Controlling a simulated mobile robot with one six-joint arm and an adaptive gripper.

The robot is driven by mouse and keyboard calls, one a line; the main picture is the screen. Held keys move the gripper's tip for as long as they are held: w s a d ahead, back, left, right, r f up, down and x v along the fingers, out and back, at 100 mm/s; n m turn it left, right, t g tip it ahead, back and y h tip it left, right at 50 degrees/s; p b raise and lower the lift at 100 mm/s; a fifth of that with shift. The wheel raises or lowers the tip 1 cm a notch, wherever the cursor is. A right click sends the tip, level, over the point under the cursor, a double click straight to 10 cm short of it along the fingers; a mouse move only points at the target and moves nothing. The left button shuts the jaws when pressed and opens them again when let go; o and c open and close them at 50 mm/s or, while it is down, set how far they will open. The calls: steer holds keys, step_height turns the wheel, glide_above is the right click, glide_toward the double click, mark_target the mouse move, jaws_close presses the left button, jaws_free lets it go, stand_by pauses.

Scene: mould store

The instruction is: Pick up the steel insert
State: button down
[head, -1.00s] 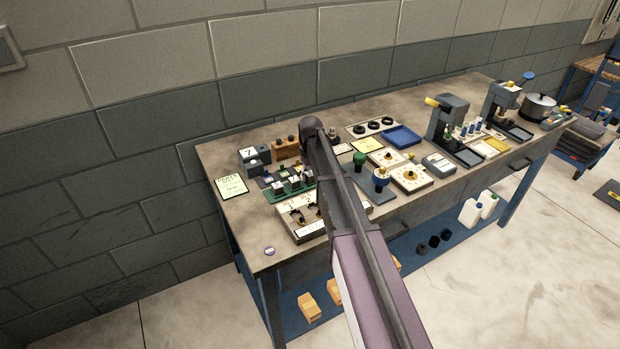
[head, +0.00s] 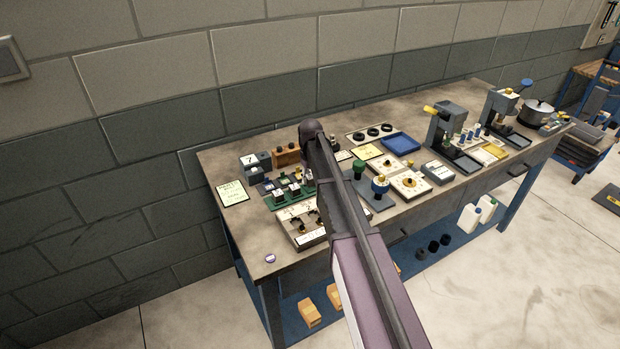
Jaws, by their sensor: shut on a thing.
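My arm (head: 345,215) reaches from the bottom of the head view over the bench, with its dark joint above the left half. My gripper does not show; the arm hides that area. I cannot pick out the steel insert for certain. A green tray (head: 270,203) on the left part of the bench holds several small dark and metallic pieces with white labels. A grey block marked 7 (head: 250,161) stands behind it. In front is a pale fixture board (head: 299,240) with dark clamps, partly behind my arm.
A blue tray (head: 401,144) lies farther back, and presses (head: 446,128) stand to the right. The bench's front left corner is mostly clear around a small round disc (head: 270,258).

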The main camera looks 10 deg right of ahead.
mark_target(311, 176)
steer(key=shift+r+p, duration=3.65)
steer(key=shift+r, duration=0.35)
steer(key=shift+d, duration=0.1)
